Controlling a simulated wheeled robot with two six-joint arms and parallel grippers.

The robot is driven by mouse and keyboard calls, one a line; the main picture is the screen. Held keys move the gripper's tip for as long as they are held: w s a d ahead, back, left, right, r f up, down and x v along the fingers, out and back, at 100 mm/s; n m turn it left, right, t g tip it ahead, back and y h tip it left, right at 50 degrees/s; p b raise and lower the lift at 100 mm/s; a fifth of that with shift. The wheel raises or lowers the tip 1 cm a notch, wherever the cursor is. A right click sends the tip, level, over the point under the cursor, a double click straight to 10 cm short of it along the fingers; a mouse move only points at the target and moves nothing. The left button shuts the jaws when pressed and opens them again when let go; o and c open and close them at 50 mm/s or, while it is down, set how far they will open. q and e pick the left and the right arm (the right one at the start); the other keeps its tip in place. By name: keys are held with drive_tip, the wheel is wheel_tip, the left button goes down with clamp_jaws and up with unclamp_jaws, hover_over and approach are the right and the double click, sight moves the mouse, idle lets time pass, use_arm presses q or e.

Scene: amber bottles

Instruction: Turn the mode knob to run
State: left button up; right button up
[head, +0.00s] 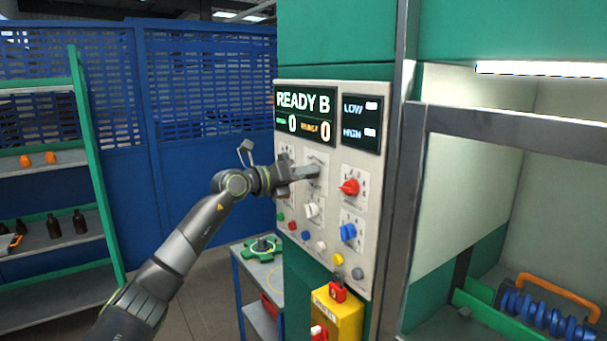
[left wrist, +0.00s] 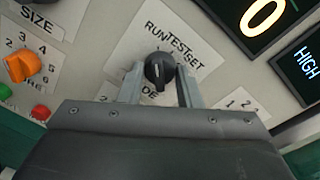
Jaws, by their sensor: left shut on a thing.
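The mode knob (left wrist: 158,68) is a black round knob on a pale label plate (left wrist: 190,30) marked RUN, TEST and a third word that seems to read SET, with MODE partly covered below. A small white mark shows on the knob; I cannot tell surely which word it points at. My left gripper (left wrist: 159,88) has one finger on each side of the knob and is shut on it. In the head view my left gripper (head: 306,172) reaches the control panel (head: 318,255) from the left and hides the knob. My right gripper is not in view.
Close by are a red knob (head: 349,187), a blue knob (head: 348,232), a white knob (head: 312,210) and an orange knob (left wrist: 22,67). A display (head: 305,115) reads READY B. Small coloured buttons line the panel's lower part. A metal post (head: 398,200) stands at right.

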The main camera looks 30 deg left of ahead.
use_arm(q)
drive_tip(key=o, duration=1)
drive_tip(key=b+v, duration=1.7)
drive_tip(key=b, duration=0.1)
drive_tip(key=shift+s+b, duration=0.2)
drive_tip(key=shift+b, duration=0.15)
drive_tip(key=shift+a, duration=0.1)
